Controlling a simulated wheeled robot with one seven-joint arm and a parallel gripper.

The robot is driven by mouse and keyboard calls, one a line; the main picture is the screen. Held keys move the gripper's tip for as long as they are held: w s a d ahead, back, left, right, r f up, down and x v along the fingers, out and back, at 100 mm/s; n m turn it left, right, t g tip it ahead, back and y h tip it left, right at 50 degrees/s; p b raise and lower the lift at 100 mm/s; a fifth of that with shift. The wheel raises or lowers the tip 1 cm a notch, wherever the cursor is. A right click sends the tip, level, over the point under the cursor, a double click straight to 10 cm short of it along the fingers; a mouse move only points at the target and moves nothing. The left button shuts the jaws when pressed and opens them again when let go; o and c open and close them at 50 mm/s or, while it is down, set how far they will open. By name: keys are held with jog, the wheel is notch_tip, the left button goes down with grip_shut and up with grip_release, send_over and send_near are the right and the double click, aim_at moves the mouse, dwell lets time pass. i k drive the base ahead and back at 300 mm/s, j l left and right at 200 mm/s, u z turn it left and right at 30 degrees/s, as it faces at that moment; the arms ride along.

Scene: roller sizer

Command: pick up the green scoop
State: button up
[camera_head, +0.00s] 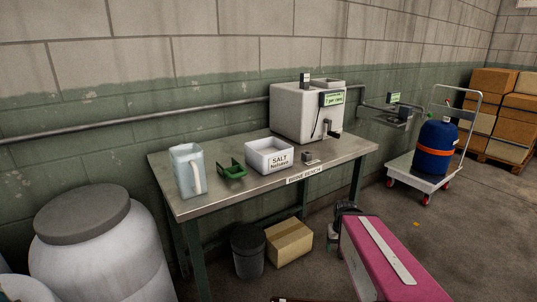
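The green scoop (232,170) lies on the metal bench (222,200), between a pale jug and a white salt box. It is small in the picture, and which part is its handle is hard to tell. Nothing is holding it. My pink arm reaches in from the bottom right, low in front of the bench. Dark parts at its far end, likely my gripper (340,217), are in front of the bench's right half, well apart from the scoop. Its fingers cannot be made out.
The jug (187,171) stands left of the scoop; the salt box (269,156) is close on its right. A small metal block (308,157) and a white cranked machine (298,112) are farther right. A bin (248,251) and carton (289,242) sit below; a large drum (95,250) stands left.

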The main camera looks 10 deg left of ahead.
aim_at(237, 170)
jog(key=u, duration=1.25)
jog(key=k+l, duration=0.25)
jog(key=l, duration=0.2)
